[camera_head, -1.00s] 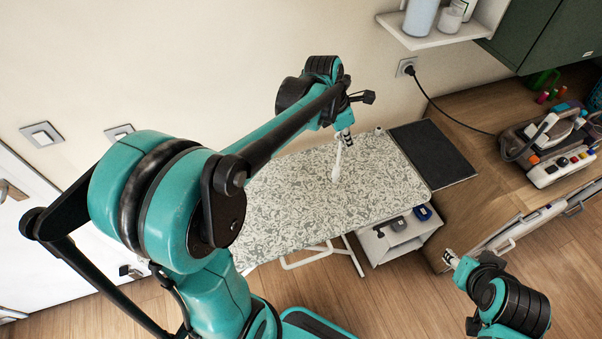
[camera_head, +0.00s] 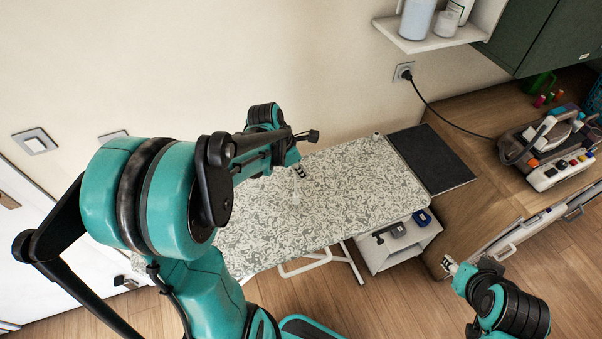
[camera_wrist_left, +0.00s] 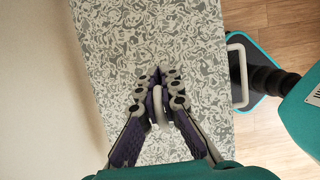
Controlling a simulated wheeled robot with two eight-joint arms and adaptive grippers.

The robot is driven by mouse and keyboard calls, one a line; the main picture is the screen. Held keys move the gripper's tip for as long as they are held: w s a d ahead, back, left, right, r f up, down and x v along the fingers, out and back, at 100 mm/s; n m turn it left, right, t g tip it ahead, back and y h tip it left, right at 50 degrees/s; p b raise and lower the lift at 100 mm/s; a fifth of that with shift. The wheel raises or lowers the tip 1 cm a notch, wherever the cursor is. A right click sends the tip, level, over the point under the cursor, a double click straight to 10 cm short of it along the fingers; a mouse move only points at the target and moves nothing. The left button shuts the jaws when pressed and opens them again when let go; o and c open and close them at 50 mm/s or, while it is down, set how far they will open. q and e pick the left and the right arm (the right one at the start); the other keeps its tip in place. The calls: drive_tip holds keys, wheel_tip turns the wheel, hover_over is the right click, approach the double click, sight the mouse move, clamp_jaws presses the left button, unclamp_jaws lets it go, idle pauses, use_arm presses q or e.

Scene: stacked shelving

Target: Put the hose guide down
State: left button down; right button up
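The hose guide is a thin white piece. In the left wrist view its pale loop (camera_wrist_left: 158,105) sits between the fingers of my left gripper (camera_wrist_left: 160,88), which are closed on it. In the head view my left gripper (camera_head: 299,171) is over the patterned ironing board (camera_head: 360,185). A faint pale part of the hose guide (camera_head: 296,196) shows below the fingertips. I cannot tell whether it touches the board. My right gripper (camera_head: 449,265) is at the lower right, away from the board, too small to read its fingers.
A dark pad (camera_head: 432,160) lies at the board's right end. A wooden counter (camera_head: 490,130) with an appliance (camera_head: 548,148) is further right. A white shelf (camera_head: 430,38) hangs above, and a small white shelf unit (camera_head: 405,245) is below the board. The board's right half is clear.

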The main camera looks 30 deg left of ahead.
use_arm(q)
drive_tip(key=shift+f, duration=0.35)
drive_tip(key=shift+f, duration=0.15)
drive_tip(key=c, duration=1.7)
unclamp_jaws()
